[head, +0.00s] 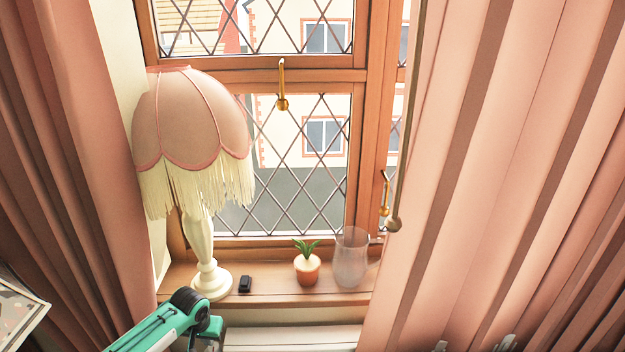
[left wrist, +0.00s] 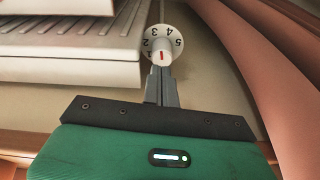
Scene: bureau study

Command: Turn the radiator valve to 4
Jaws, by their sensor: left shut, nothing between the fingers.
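The radiator valve (left wrist: 162,44) is a white round dial with black numbers 1 to 5 around its face, at the top middle of the left wrist view. A short red mark shows low on its face, closest to the 1. My left gripper (left wrist: 161,72) is shut and empty, its fingertips at the near edge of the dial; I cannot tell whether they touch it. In the head view my left arm (head: 190,310) reaches in at the bottom, below the windowsill, and the valve is hidden there. My right gripper is not in view.
The white radiator (left wrist: 70,45) with a slotted top is left of the valve, and a pink curtain (left wrist: 265,80) hangs to the right. On the windowsill (head: 330,298) above stand a fringed lamp (head: 195,120), a small black object (head: 245,284), a potted plant (head: 307,268) and a glass vase (head: 351,260).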

